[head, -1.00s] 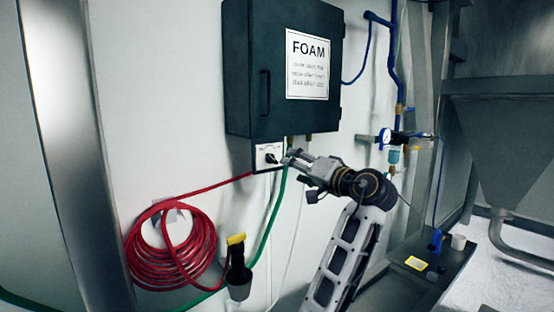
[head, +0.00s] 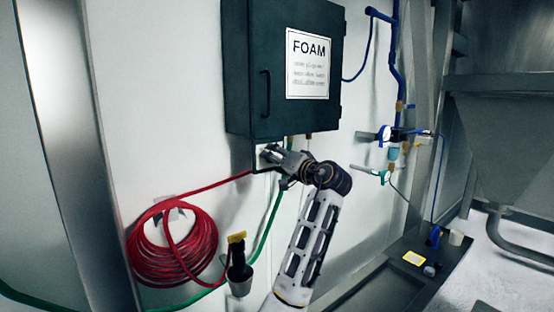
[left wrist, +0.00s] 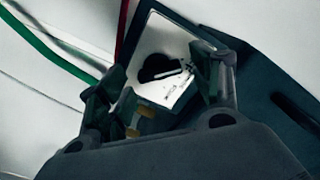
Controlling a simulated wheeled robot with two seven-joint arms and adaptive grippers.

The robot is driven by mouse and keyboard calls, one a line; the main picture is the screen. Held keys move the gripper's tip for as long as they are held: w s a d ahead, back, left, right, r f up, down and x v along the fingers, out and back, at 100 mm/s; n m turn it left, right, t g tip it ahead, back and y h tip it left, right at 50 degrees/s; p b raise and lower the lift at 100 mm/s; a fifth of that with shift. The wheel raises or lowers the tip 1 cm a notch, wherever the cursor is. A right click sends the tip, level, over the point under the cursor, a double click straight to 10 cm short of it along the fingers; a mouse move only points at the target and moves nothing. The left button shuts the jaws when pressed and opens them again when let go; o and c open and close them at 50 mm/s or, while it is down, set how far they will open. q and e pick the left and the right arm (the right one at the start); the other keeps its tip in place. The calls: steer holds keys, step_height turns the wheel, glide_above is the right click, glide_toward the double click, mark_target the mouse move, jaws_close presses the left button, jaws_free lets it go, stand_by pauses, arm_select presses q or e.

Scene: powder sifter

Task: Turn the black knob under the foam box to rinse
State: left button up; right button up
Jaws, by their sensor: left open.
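The dark foam box (head: 285,110) hangs on the white wall. Under it is a pale plate (left wrist: 160,40) with the round black knob (left wrist: 158,68), clear in the left wrist view. Small markings sit at the knob's right side, too small to read. My left gripper (head: 270,153) is at the plate in the head view and hides the knob there. In the left wrist view, my open left gripper (left wrist: 162,88) has its fingers spread to either side of the knob. I cannot tell whether they touch it. My right gripper is not in view.
A coiled red hose (head: 150,255) hangs at the left, and a green hose (head: 268,228) runs down below the plate. A black spray handle with a yellow top (head: 237,260) hangs low on the wall. Blue piping with valves (head: 392,140) is at the right.

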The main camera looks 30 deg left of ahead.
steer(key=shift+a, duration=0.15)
arm_select(q)
steer(key=shift+c, duration=1.6)
steer(key=c, duration=0.7)
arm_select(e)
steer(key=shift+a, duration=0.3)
